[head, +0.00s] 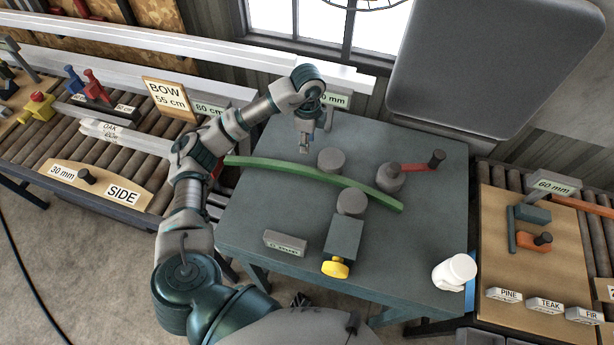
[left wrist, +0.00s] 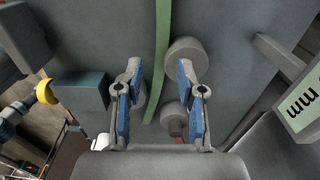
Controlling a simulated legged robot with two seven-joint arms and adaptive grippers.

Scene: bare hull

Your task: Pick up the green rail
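The green rail (head: 290,168) is a long, slightly bent strip on the grey-blue table (head: 420,240). It runs from the left edge to the right side, passing between round grey posts (head: 351,202). My left gripper (head: 304,147) hangs above the table, on the far side of the rail in the head view. In the left wrist view its blue-padded fingers (left wrist: 159,72) are spread, and the green rail (left wrist: 162,40) shows between and beyond them, with no visible contact.
A red lever with a dark knob (head: 436,158), a block with a yellow knob (head: 336,267), a grey labelled block (head: 285,243) and a white mug-like object (head: 454,272) are on the table. Roller benches stand left and right. A large dark panel (head: 490,65) rises behind.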

